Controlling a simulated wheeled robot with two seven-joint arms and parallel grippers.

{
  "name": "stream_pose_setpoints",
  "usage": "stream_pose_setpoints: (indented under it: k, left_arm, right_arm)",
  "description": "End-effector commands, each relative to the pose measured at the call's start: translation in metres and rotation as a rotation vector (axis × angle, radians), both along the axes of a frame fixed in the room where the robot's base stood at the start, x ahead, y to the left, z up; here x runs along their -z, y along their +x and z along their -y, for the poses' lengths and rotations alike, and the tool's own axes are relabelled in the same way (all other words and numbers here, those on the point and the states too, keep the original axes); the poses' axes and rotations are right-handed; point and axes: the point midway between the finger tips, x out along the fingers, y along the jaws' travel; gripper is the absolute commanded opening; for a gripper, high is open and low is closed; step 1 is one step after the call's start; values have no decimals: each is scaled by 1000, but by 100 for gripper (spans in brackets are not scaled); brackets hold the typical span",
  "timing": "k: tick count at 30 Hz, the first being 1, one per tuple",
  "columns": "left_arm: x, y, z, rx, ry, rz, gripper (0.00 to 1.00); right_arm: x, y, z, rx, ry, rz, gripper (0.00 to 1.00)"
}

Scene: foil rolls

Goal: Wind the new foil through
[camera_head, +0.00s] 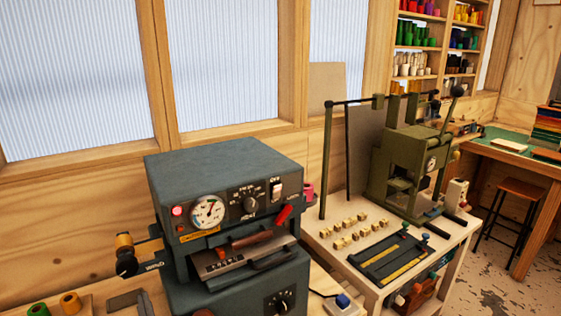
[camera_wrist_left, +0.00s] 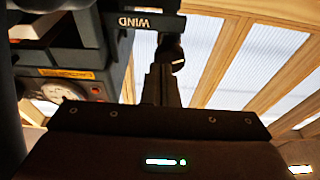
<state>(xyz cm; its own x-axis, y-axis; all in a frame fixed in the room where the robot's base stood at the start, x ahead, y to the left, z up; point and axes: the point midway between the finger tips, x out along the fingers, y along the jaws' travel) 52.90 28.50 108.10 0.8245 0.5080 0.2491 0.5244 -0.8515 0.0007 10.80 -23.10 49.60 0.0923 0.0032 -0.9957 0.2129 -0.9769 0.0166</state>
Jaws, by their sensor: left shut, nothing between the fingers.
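The dark teal machine (camera_head: 225,165) fills the middle of the head view. On its left side an arm carries a gold-orange foil roll (camera_head: 124,240). A black winding knob (camera_head: 127,265) sits just below that roll, beside a WIND label (camera_head: 154,266). In the left wrist view the label (camera_wrist_left: 134,22) and the dark knob (camera_wrist_left: 170,48) show upside down. My right gripper is not in view.
A green roll (camera_head: 38,309) and an orange roll (camera_head: 70,302) stand at the bottom left. A pink roll (camera_head: 308,190) shows behind the machine's right side. A white table (camera_head: 330,250) with type pieces and an olive press (camera_head: 405,165) stands to the right.

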Motion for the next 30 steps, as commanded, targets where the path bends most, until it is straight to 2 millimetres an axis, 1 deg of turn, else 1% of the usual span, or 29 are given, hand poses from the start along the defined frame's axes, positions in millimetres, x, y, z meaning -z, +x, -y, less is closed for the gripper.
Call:
stream_pose_setpoints:
  k: [1, 7, 12, 15, 20, 30]
  left_arm:
    - [2, 5, -3, 0, 1, 2, 0]
    - [2, 28, -17, 1, 2, 2, 0]
    - [1, 43, -26, 1, 1, 1, 0]
    - [1, 49, -29, 2, 1, -2, 0]
    - [1, 52, -31, 2, 0, -1, 0]
    - [1, 52, -32, 2, 0, -1, 0]
  right_arm:
    - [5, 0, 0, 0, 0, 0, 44]
    - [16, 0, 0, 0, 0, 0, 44]
    - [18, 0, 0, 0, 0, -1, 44]
    - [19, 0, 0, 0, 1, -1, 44]
    - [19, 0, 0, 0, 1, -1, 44]
    - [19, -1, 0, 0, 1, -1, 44]
